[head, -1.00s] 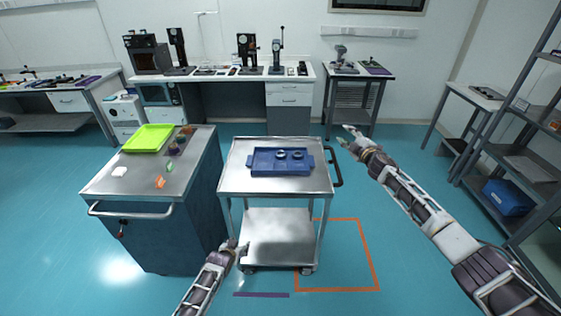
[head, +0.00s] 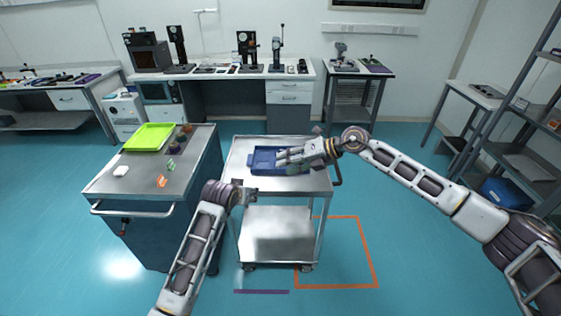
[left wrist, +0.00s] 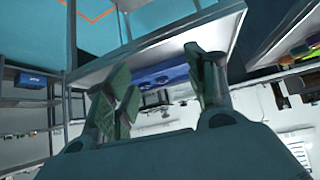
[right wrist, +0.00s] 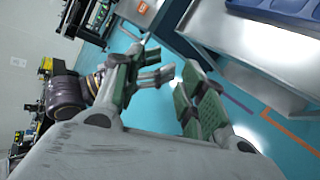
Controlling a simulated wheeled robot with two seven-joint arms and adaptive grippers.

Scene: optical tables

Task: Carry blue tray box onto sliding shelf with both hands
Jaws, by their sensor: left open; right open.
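The blue tray box (head: 263,152) lies on the top of the steel cart (head: 240,180). Its right part is hidden behind my right gripper (head: 284,157), which is open over or beside the tray; contact cannot be told. The tray shows at the top right of the right wrist view (right wrist: 275,9), apart from the open fingers (right wrist: 165,72). My left gripper (head: 250,194) is open near the cart's front left corner, in front of the tray. A blue strip, likely the tray (left wrist: 160,76), shows beyond its fingers. Which shelf slides cannot be told.
A blue cabinet (head: 150,240) with a green tray (head: 148,137) stands left of the cart. A grey rack (head: 522,160) with a blue bin stands at the right. An orange floor outline (head: 340,288) lies right of the cart. Workbenches line the back wall.

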